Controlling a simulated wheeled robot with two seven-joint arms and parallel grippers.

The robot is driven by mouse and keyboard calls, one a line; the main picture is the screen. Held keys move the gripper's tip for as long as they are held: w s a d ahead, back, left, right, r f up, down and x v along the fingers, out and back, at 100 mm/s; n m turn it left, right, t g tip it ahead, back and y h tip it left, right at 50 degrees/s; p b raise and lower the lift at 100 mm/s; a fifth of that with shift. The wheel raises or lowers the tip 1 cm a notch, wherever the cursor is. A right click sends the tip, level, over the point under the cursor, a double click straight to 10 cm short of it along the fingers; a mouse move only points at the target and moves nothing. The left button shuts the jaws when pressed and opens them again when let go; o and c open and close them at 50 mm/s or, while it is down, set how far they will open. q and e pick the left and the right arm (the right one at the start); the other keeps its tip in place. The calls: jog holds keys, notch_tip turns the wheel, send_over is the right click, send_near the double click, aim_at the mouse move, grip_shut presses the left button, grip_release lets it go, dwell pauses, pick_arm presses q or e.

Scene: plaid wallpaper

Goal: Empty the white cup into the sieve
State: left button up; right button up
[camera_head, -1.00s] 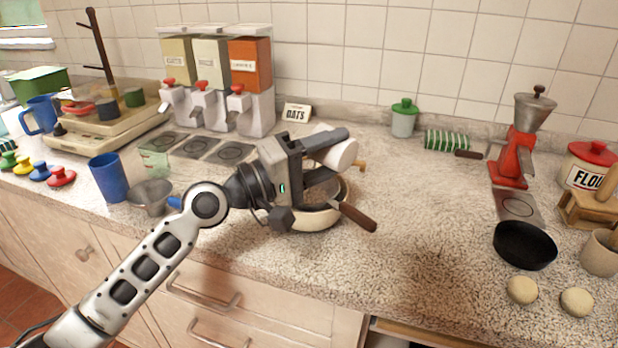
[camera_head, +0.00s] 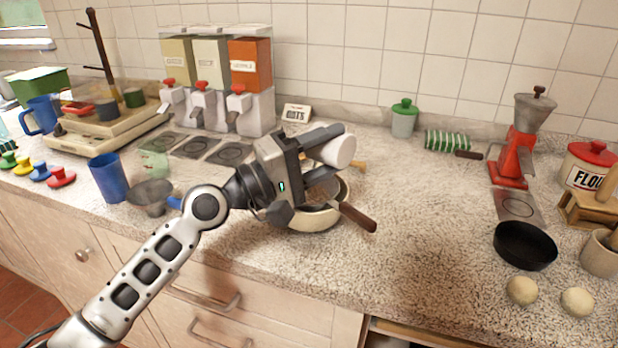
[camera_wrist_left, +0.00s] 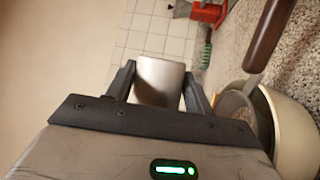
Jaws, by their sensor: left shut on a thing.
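The white cup (camera_head: 341,151) is held by my left gripper (camera_head: 318,155), whose fingers are shut on its sides. It lies tipped over in the air above the sieve. In the left wrist view the cup (camera_wrist_left: 160,82) sits between the two fingers. I cannot see its inside or any contents falling. The sieve (camera_wrist_left: 236,108) rests in a cream bowl (camera_head: 312,219) on the counter, partly hidden by my gripper. Its brown handle (camera_head: 358,217) sticks out to the front right. My right gripper is not in view.
Dispensers (camera_head: 215,90) stand at the back. A black pan (camera_head: 525,246) and a red grinder (camera_head: 513,155) are at the right. The counter's middle right is clear.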

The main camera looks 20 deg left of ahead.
pick_arm(q)
jog(key=shift+w+a+r+n+t, duration=0.1)
jog(key=shift+a+r+n+t, duration=0.3)
jog(key=shift+n, duration=0.65)
jog(key=shift+w+a+r+n+t, duration=0.1)
jog(key=shift+n+t, duration=0.5)
jog(key=shift+n, duration=0.45)
dwell(0.4)
jog(key=shift+w+a+r+n+t+y, duration=0.1)
jog(key=shift+a+n+t+y, duration=0.15)
jog(key=shift+n, duration=0.45)
jog(key=shift+a+r+n+t+y, duration=0.15)
jog(key=shift+n+t, duration=0.2)
jog(key=shift+n, duration=0.35)
jog(key=shift+w+a+n+t+y, duration=0.1)
jog(key=shift+n+t+y, duration=0.15)
jog(key=shift+n, duration=0.45)
